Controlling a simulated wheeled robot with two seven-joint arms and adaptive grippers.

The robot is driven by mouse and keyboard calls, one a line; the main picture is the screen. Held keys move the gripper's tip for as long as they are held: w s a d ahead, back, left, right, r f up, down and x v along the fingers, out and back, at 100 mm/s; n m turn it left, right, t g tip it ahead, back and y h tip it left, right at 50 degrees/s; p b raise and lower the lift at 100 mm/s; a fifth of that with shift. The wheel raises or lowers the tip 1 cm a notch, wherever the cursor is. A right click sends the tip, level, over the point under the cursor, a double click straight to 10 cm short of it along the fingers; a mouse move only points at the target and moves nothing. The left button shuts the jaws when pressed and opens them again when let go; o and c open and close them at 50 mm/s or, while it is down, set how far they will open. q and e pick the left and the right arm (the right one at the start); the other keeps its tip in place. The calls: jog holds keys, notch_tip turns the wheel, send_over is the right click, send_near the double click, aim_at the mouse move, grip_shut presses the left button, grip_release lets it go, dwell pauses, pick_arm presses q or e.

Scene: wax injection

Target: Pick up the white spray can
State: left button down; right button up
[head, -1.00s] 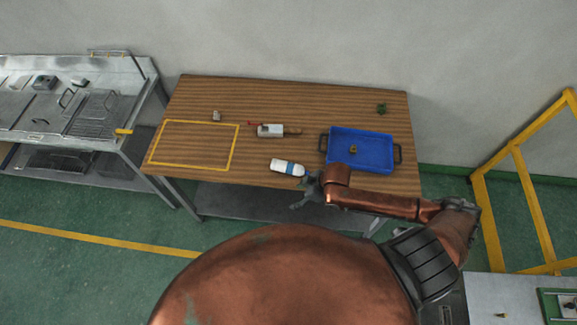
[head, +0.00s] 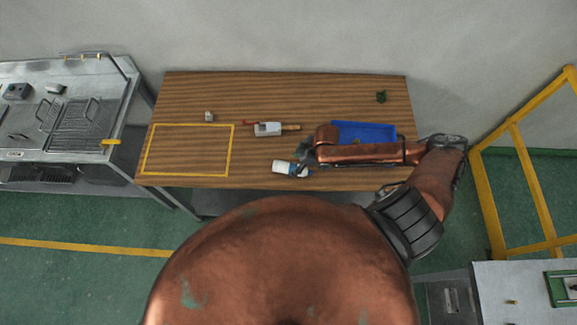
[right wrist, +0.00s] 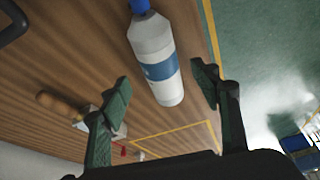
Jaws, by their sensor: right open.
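The white spray can (head: 284,167) has a blue band and a blue cap, and lies on its side on the wooden table near its front edge. In the right wrist view the can (right wrist: 155,50) lies between and beyond the two fingers. My right gripper (head: 302,160) is at the cap end of the can in the head view, partly hiding that end. In the right wrist view the gripper (right wrist: 163,88) is open, with its fingers on either side of the can and gaps showing. My left gripper is not in view.
A blue tray (head: 365,128) stands on the table (head: 220,90), partly behind my right arm. A wooden-handled tool (head: 268,129) lies behind the can. A yellow outline (head: 187,125) marks a clear area at left. A small green object (head: 381,96) sits at the back right.

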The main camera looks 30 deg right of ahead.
aim_at(293, 166)
jog(key=p+x, duration=0.1)
jog(key=x, duration=0.2)
jog(key=shift+f, duration=0.3)
jog(key=shift+w+a+f, duration=0.1)
jog(key=shift+a+f, duration=0.1)
jog(key=shift+f, duration=0.3)
jog(key=c, duration=1.2)
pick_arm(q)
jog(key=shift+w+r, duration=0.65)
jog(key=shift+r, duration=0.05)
pick_arm(e)
jog(key=shift+c, duration=0.9)
